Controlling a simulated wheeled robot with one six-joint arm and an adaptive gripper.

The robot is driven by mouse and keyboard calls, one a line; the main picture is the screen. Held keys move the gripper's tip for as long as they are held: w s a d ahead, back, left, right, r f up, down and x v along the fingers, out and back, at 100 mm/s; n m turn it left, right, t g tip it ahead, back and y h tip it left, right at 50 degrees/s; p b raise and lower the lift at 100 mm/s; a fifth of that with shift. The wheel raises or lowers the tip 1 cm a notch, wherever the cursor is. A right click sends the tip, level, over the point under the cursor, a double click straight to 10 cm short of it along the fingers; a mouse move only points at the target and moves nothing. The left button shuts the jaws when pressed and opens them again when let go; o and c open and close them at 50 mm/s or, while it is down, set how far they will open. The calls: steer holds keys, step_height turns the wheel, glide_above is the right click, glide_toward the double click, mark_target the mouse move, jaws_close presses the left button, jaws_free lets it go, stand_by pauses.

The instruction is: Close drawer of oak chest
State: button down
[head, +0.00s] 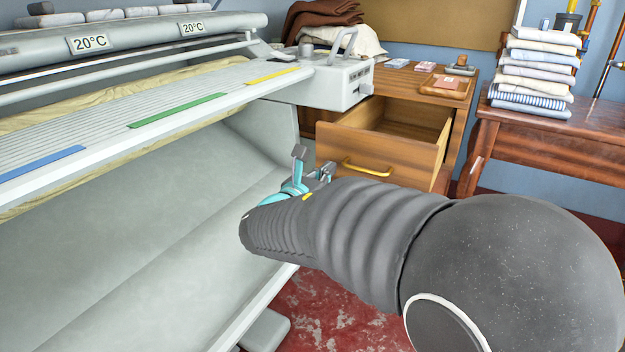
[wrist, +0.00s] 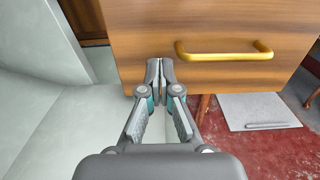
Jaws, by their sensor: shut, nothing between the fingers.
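The oak chest (head: 455,118) stands beyond the ironer, with its drawer (head: 395,165) pulled open toward me. The drawer's inside shows and looks empty. Its front carries a yellow bar handle (head: 367,169), which also shows in the wrist view (wrist: 224,52). My gripper (head: 312,165) is shut and empty, in front of the drawer front and left of the handle. In the wrist view the fingertips (wrist: 160,70) lie over the lower part of the drawer front (wrist: 150,30), left of the handle. I cannot tell whether they touch it.
The grey ironer (head: 150,190) fills the left side, close beside my gripper. A small tray (head: 447,87) and several small items lie on the chest top. A table (head: 545,128) with folded linen (head: 535,75) stands at right. Red floor (head: 325,315) shows below my arm.

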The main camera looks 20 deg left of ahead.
mark_target(338, 160)
steer(key=shift+w, duration=1.75)
